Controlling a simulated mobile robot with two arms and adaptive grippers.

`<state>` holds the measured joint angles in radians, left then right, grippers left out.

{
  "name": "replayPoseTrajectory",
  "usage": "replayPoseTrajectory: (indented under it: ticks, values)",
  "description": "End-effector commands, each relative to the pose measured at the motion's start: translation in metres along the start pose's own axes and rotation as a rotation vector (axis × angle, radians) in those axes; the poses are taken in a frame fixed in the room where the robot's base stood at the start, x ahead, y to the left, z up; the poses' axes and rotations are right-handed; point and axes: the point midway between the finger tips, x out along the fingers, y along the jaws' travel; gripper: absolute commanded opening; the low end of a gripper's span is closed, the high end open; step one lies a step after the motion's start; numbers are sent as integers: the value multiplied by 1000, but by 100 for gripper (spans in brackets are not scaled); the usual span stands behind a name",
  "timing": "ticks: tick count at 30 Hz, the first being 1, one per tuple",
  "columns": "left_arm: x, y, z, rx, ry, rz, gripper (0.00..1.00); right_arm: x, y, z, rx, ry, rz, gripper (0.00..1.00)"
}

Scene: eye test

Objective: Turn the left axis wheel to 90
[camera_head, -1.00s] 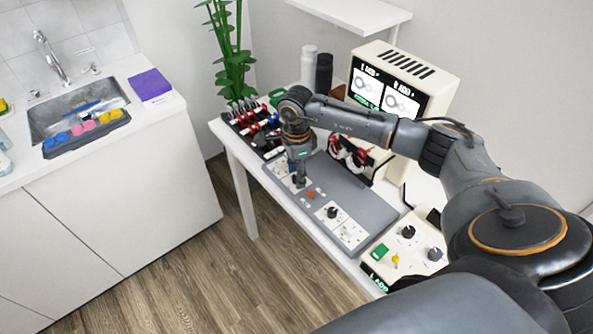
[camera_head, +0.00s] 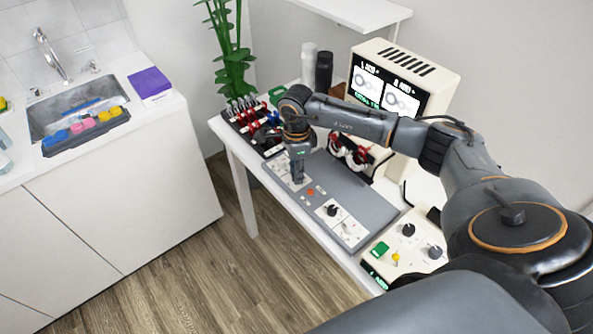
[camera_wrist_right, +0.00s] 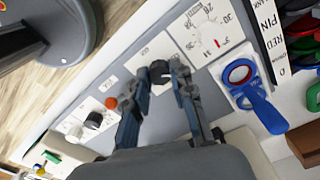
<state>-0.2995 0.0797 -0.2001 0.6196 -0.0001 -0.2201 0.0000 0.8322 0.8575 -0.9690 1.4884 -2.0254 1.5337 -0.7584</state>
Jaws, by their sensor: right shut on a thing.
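The left axis wheel is a small black knob (camera_wrist_right: 158,74) on a white panel of the grey console (camera_head: 368,204). In the right wrist view it sits between the fingertips of my right gripper (camera_wrist_right: 160,67), which is shut on it. In the head view my right gripper (camera_head: 297,179) points down onto the left part of the console and hides this knob. A white dial plate (camera_wrist_right: 210,38) with numbers and a red mark lies beside the knob. The monitor (camera_head: 386,92) shows two round drawings with text too small to read. My left gripper is not in view.
An orange button (camera_head: 310,191) and a second black knob (camera_head: 332,210) lie further right on the console. Red-ringed frames (camera_head: 348,152) stand behind it. A control box (camera_head: 408,243) stands at the right, and a rack of coloured tools (camera_head: 250,122) at the left.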

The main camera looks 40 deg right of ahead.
Motion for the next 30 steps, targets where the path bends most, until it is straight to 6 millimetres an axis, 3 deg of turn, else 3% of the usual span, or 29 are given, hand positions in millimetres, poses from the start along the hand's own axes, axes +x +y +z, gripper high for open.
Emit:
replayPoseTrajectory:
  ticks: [30]
  values:
    - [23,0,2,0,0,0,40,0,0,0,841,-1,-1,0]
